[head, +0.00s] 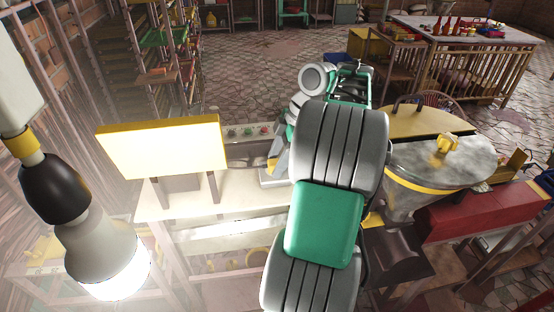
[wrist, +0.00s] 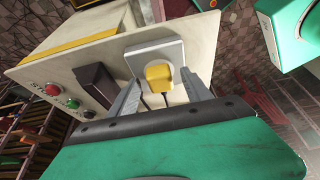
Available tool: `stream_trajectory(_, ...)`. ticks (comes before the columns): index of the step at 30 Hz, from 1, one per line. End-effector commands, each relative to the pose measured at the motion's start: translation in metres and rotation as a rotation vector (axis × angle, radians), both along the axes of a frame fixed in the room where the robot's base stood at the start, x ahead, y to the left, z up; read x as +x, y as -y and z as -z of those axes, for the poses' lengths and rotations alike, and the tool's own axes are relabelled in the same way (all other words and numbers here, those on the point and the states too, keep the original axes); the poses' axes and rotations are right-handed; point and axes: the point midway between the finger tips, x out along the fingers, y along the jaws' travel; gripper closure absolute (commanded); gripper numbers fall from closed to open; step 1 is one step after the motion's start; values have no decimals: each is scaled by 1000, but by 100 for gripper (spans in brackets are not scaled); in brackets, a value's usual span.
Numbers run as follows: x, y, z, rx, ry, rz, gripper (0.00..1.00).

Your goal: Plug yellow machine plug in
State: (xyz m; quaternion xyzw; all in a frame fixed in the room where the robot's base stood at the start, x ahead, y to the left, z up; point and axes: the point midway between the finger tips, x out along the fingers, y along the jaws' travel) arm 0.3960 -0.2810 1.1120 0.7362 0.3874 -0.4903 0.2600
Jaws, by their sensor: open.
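The yellow plug (wrist: 158,76) is in the wrist view, in front of the round face of a grey square socket plate (wrist: 148,53). I cannot tell whether it is fully seated in the socket. My gripper (wrist: 160,79) is open, with one grey finger on each side of the plug. I cannot tell whether either finger touches it. The socket plate is on a cream machine panel (wrist: 60,68). In the head view my arm hides the plug and socket.
A dark block (wrist: 96,86) sticks out of the panel left of the socket, near a red button (wrist: 52,90) and a green button (wrist: 72,103). In the head view, a yellow-edged panel (head: 165,150) stands at left and a large metal drum (head: 430,165) at right.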

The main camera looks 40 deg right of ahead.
Motion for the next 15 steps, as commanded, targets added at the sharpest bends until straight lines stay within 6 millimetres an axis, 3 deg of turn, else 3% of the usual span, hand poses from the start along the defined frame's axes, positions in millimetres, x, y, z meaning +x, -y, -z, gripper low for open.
stream_trajectory(7, -1, 3, -9, -1, 0, 0, 43)
stream_trajectory(15, -12, 18, -59, 0, 0, 1, 43)
